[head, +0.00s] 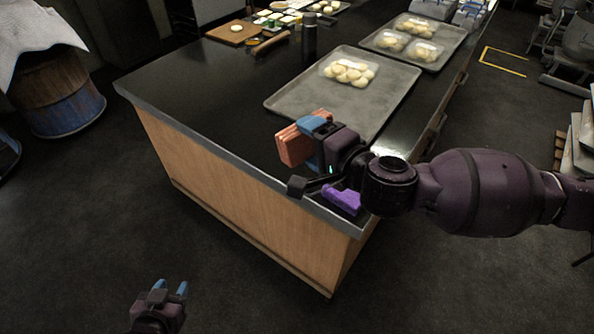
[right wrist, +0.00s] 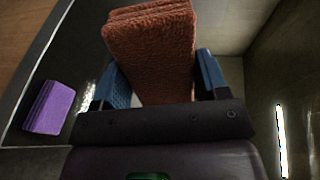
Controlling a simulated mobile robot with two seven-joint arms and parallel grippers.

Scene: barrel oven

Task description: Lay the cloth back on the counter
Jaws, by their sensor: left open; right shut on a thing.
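A folded orange-brown cloth (head: 293,145) is held in my right gripper (head: 318,132), near the front corner of the dark counter (head: 215,110). In the right wrist view the cloth (right wrist: 152,50) sits between the two blue fingers (right wrist: 160,85), which are shut on it. Whether the cloth touches the counter top I cannot tell. A purple folded cloth (head: 342,198) lies on the counter corner, just below my right gripper; it also shows in the right wrist view (right wrist: 50,107). My left gripper (head: 170,290) is open and empty, low over the floor at the bottom left.
A large metal tray (head: 290,97) with a clear box of dough balls (head: 349,72) lies behind the right gripper. Another tray (head: 455,38) holds several such boxes. A dark bottle (head: 309,38) and a wooden board (head: 233,33) stand farther back. The counter's left part is bare.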

